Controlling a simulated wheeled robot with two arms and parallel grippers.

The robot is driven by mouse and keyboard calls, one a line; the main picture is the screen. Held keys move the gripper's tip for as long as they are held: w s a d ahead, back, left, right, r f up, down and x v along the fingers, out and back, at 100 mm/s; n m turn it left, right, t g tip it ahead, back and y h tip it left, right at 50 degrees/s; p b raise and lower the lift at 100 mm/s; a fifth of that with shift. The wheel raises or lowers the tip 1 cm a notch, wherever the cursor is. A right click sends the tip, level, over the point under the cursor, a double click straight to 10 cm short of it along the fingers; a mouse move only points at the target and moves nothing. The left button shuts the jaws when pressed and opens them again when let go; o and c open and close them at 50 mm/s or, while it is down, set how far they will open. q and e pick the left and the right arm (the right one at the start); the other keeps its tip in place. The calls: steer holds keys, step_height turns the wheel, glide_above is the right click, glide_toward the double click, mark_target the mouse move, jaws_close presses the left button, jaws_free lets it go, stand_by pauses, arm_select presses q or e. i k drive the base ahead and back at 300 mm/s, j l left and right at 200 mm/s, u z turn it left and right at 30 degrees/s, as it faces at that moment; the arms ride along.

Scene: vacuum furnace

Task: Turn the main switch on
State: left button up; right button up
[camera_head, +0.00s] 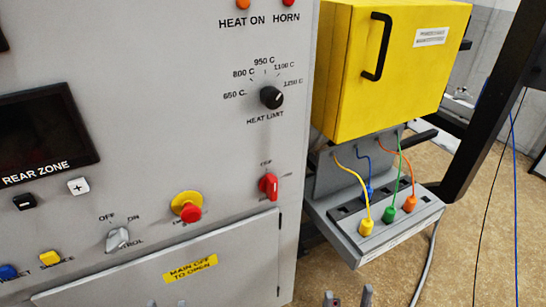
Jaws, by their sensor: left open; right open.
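A red rotary switch (269,186) sits on the grey panel (180,90), left of the panel's right edge. Its knob looks roughly upright; the small label above it is too blurred to read surely. A grey knob (118,239) marked OFF and ON, with a partly hidden word ending in "TROL", is lower left. A yellow label (190,269) reading "MAIN OFF TO OPEN" is on the door below. Two fingertips of what appears to be my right gripper (347,298) show at the bottom edge, apart and empty, below and right of the red switch.
A red emergency button (190,213) on a yellow base sits left of the red switch. The heat limit knob (271,97) is above. A yellow box (400,65) and a grey socket unit (375,235) with coloured plugs stand right of the panel. A black frame post is further right.

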mark_target(268, 185)
steer(key=j+z, duration=0.25)
steer(key=z, duration=0.25)
steer(key=j+z, duration=0.25)
steer(key=z, duration=0.2)
steer(key=i+j, duration=0.05)
